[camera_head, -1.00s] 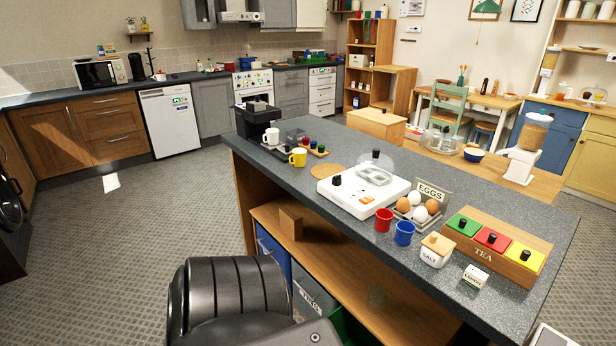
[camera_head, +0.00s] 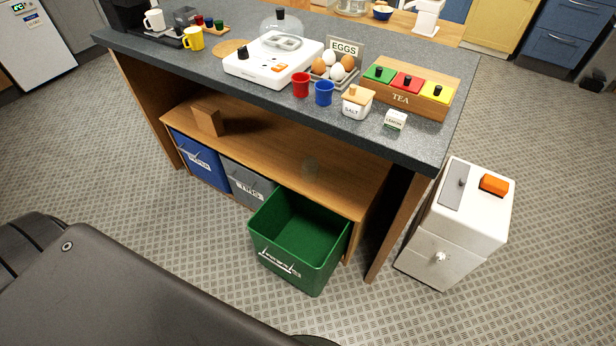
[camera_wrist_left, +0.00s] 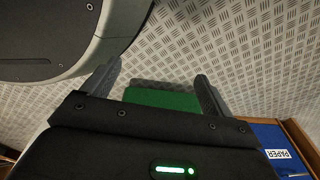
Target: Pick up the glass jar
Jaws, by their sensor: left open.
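Patterned floor and a green surface lie beyond the fingers. The jar does not show in the left wrist view, so the gripper is away from it. My right gripper is in no view.
Blue (camera_head: 200,163), grey (camera_head: 247,182) and green (camera_head: 312,235) bins sit below. A white cabinet (camera_head: 455,225) stands right. The countertop (camera_head: 255,92) overhangs the shelf.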

